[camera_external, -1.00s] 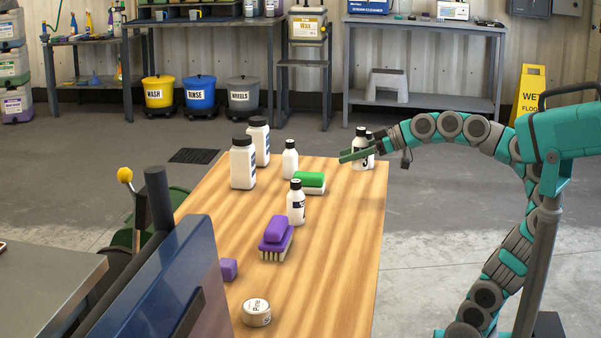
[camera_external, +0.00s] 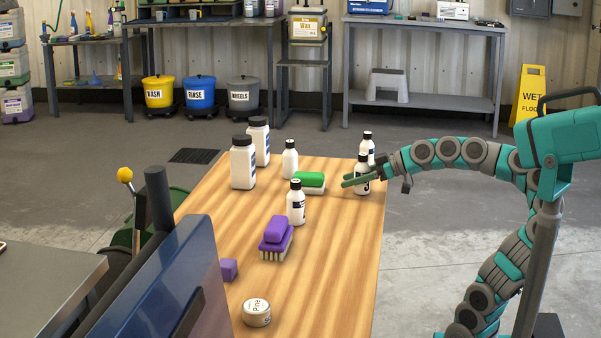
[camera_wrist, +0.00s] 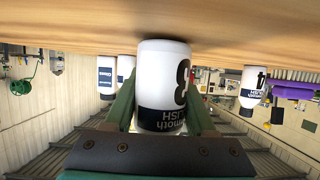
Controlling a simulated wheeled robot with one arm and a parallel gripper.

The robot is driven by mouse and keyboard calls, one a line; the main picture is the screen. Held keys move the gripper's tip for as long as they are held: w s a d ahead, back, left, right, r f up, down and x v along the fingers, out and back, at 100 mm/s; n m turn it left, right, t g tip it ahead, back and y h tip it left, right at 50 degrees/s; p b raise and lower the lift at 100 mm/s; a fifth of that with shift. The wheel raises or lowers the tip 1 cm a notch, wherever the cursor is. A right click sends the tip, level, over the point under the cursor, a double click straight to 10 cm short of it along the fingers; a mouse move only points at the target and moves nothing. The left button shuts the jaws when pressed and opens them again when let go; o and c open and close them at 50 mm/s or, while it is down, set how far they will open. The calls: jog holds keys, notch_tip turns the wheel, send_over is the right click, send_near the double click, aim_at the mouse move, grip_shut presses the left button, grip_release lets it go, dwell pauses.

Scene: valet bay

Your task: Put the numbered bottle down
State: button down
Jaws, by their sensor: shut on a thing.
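My gripper (camera_external: 357,180) is shut on a white bottle (camera_external: 361,181) with a black cap, near the far right part of the wooden table (camera_external: 340,235). In the upside-down wrist view this bottle (camera_wrist: 163,85) fills the middle between the green fingers, upright relative to the table, with a dark label and a numeral that looks like 3. Its base is at or near the tabletop; I cannot tell whether it touches. A similar bottle (camera_external: 367,146) stands just behind it. Another small bottle (camera_external: 296,205), marked 4 in the wrist view (camera_wrist: 252,88), stands to the left and nearer the camera.
Two large white bottles (camera_external: 243,165) and a small one (camera_external: 290,160) stand at the back left. A green-topped block (camera_external: 310,180), a purple brush (camera_external: 276,240), a purple block (camera_external: 229,269) and a round tin (camera_external: 257,312) lie on the table. Its right front is clear.

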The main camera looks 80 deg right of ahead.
jog(key=shift+f, duration=0.15)
jog(key=shift+c, duration=1.1)
grip_release()
jog(key=shift+r, duration=0.25)
jog(key=shift+s+b, duration=0.35)
jog(key=b+v, duration=0.4)
jog(key=v, duration=0.7)
jog(key=shift+r, duration=0.2)
jog(key=shift+s, duration=0.1)
